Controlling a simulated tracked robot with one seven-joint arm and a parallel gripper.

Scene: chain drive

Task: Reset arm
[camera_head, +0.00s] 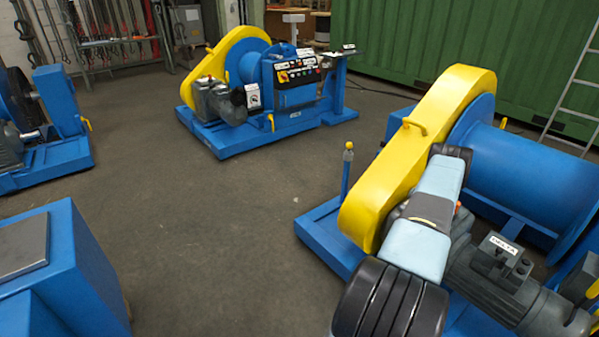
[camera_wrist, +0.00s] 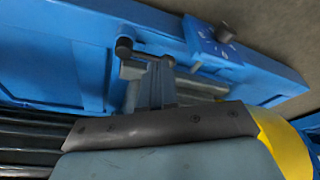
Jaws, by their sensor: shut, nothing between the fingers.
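My arm reaches up from the lower right in the head view, past the front of a winch with a yellow chain cover (camera_head: 460,85). The arm is folded beside that cover, with light blue links and dark grey joints. I cannot make out my gripper's fingers in either view. The wrist view looks across one of my own links at a blue frame (camera_wrist: 45,55). A grey piece with a dark round bar (camera_wrist: 124,48) stands up behind the link, and I cannot tell what it belongs to.
A motor labelled DELTA (camera_head: 500,265) and a blue drum (camera_head: 530,180) crowd the arm's right side. A yellow-topped post (camera_head: 347,165) stands left of it. A second winch (camera_head: 235,75) is farther back. Open grey floor (camera_head: 200,220) lies between the machines. A ladder (camera_head: 575,90) leans at right.

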